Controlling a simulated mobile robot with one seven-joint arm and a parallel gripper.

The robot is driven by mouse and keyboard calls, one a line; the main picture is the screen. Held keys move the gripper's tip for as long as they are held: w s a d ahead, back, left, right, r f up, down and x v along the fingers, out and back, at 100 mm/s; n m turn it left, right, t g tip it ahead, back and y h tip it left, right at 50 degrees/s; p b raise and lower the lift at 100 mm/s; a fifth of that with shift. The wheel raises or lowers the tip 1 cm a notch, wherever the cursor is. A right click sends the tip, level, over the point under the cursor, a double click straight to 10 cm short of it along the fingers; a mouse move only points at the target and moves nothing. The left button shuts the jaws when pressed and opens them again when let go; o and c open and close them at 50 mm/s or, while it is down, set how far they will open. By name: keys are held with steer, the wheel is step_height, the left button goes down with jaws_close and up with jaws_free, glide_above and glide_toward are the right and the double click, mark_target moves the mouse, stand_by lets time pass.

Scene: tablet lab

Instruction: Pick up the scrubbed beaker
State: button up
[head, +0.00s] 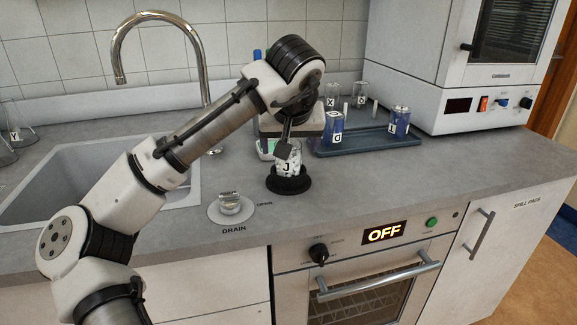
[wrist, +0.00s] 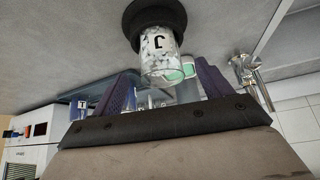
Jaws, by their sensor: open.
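A glass beaker marked J (head: 288,167), with white mottled foam on or in it, stands upright in a round black holder (head: 288,184) on the counter. It also shows in the wrist view (wrist: 158,55), with the black holder (wrist: 152,18) at its base. My gripper (head: 287,149) is at the beaker's upper part in the head view and partly hides it. In the wrist view my open gripper (wrist: 163,85) has its two dark fingers spread on either side of the rim end, with nothing held. Whether the fingers touch the glass cannot be told.
A dark blue tray (head: 366,144) at the right holds blue-filled beakers D (head: 333,128) and I (head: 399,122). Clear beakers X and G stand behind. A sink (head: 40,208) with a tall tap (head: 203,75) is left, a drain knob (head: 229,203) in front. An oven (head: 372,290) reads OFF.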

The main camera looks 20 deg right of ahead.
steer(key=x, duration=0.4)
steer(key=shift+w+f, duration=0.2)
steer(key=shift+f, duration=0.1)
steer(key=c, duration=1.1)
